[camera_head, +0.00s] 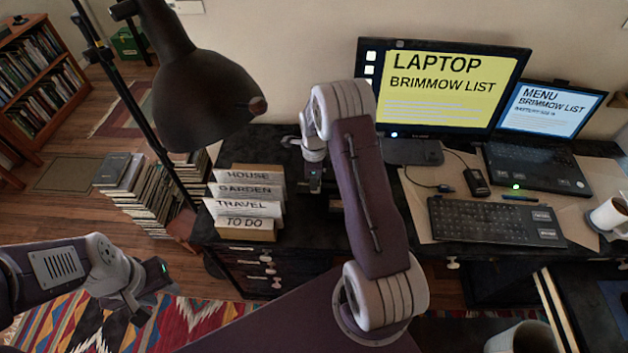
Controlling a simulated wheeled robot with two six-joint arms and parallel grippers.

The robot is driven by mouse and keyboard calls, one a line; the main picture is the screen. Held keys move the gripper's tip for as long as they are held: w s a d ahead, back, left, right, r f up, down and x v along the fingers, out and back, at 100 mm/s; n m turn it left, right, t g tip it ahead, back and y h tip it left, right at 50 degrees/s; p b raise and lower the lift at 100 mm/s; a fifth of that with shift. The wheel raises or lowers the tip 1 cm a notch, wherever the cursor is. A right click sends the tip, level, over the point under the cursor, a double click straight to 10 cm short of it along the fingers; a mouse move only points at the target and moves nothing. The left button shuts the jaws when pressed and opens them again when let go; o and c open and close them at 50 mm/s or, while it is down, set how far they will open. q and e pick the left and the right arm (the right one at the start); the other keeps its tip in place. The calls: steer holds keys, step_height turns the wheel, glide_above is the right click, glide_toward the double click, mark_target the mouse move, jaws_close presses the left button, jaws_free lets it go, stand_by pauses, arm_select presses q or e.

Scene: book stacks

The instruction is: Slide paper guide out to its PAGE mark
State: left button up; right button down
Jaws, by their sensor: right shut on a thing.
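My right gripper (315,182) points down at the dark desk top (303,232), just right of the file sorter. It is shut on a small dark part, apparently the paper guide, which is mostly hidden by the gripper and hard to tell from the black surface. No PAGE mark can be read here. My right arm crosses the middle of the view and hides part of the desk behind it. My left gripper (158,291) hangs at the lower left above the patterned rug, away from the desk. Its jaw opening cannot be made out.
A file sorter (243,228) with labelled cards stands left of my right gripper. A black lamp (190,95) overhangs the desk's left side. A monitor (437,90), laptop (535,165), keyboard (490,220) and mug (606,214) occupy the right. Stacked books (143,190) stand on the floor.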

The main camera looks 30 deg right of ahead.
mark_target(300, 190)
steer(key=shift+w, duration=0.1)
stand_by(0.6)
steer(key=w+a, duration=0.1)
steer(key=a, duration=0.1)
steer(key=w+a, duration=0.1)
steer(key=a, duration=0.1)
steer(key=shift+w, duration=0.1)
steer(key=c, duration=1.7)
jaws_free()
steer(key=shift+d, duration=0.15)
steer(key=shift+c, duration=0.2)
steer(key=o, duration=0.4)
step_height(300, 190, up, 9)
steer(key=shift+r, duration=0.1)
steer(key=shift+a, duration=0.2)
